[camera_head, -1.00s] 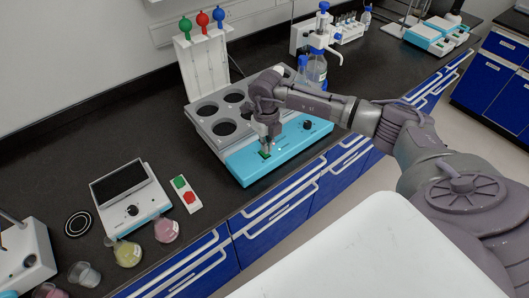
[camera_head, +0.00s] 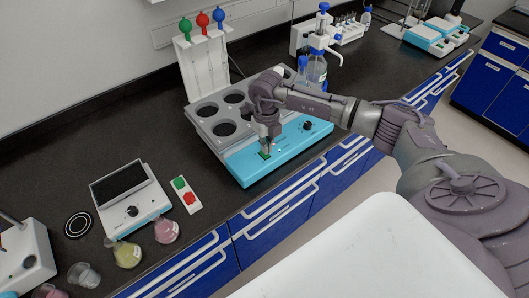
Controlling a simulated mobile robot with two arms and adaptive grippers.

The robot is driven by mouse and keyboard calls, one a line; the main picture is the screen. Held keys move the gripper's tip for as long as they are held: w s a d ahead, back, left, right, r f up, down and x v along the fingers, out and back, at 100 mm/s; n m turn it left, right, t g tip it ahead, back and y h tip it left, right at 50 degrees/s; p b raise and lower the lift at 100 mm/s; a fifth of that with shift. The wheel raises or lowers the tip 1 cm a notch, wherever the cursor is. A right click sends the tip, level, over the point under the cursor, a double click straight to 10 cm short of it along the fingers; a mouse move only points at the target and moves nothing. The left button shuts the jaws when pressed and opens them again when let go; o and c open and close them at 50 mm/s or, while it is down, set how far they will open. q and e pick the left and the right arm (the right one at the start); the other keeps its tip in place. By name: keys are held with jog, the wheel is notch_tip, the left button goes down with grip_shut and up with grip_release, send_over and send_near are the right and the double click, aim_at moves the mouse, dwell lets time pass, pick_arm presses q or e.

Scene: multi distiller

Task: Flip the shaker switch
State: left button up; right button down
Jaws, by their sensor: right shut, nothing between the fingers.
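A device with a light blue front (camera_head: 285,152) and a grey top with several round wells (camera_head: 224,129) stands on the dark bench in the middle of the view. A small green switch (camera_head: 264,155) sits near the left end of its front, and a black knob (camera_head: 307,125) sits further right. My right gripper (camera_head: 267,149) points down at the green switch, shut and empty. Its fingertips are at or just above the switch; I cannot tell if they touch, and they hide part of it. My left gripper is not in view.
At left stand a white device with a dark plate (camera_head: 120,184), a box with green and red buttons (camera_head: 186,195), and yellow (camera_head: 127,254) and pink (camera_head: 166,230) flasks. A bottle with a dispenser (camera_head: 316,66) stands behind the arm.

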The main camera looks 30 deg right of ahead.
jog(key=shift+s+f+b, duration=0.1)
jog(key=shift+f+b, duration=0.95)
jog(key=shift+f, duration=0.2)
dwell(0.6)
jog(key=shift+r+p, duration=0.65)
jog(key=shift+r, duration=0.15)
jog(key=shift+r+p, duration=1.65)
jog(key=shift+r, duration=1.15)
jog(key=shift+a+f, duration=0.1)
